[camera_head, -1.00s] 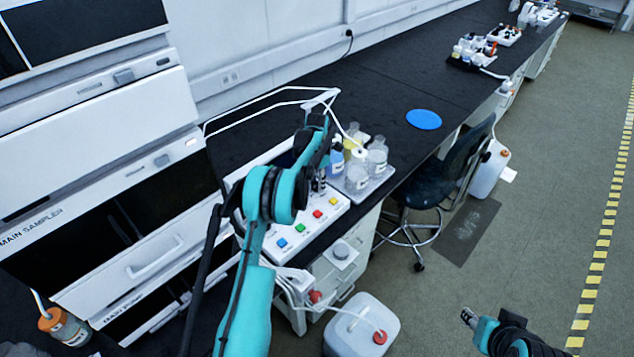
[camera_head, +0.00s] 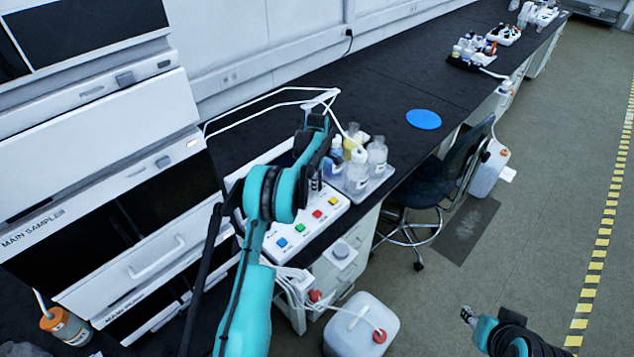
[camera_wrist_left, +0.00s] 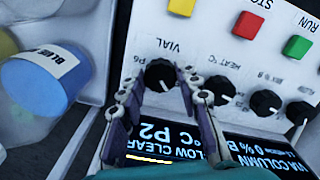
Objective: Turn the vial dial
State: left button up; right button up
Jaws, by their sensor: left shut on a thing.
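The vial dial (camera_wrist_left: 160,75) is a round black knob under the label "VIAL" on a white control panel, seen in the left wrist view. My left gripper (camera_wrist_left: 165,92) is shut on this dial, with one finger at each side of it. In the head view, my left gripper (camera_head: 317,182) is at the far side of the white panel (camera_head: 305,243), and my own arm hides the dial there. My right gripper (camera_head: 468,315) is low at the right, over the floor and far from the panel. It is too small to tell its jaws.
Red (camera_wrist_left: 245,25) and green (camera_wrist_left: 297,47) buttons and several other black knobs sit near the dial. A dark display (camera_wrist_left: 150,140) lies below it. Bottles in a white tray (camera_head: 382,190) stand close to the right of my left gripper.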

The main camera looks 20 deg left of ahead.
pick_arm(q)
jog(key=m, duration=1.3)
jog(key=shift+m, duration=0.4)
jog(key=m, duration=0.7)
jog(key=shift+a, duration=0.1)
jog(key=m, duration=0.6)
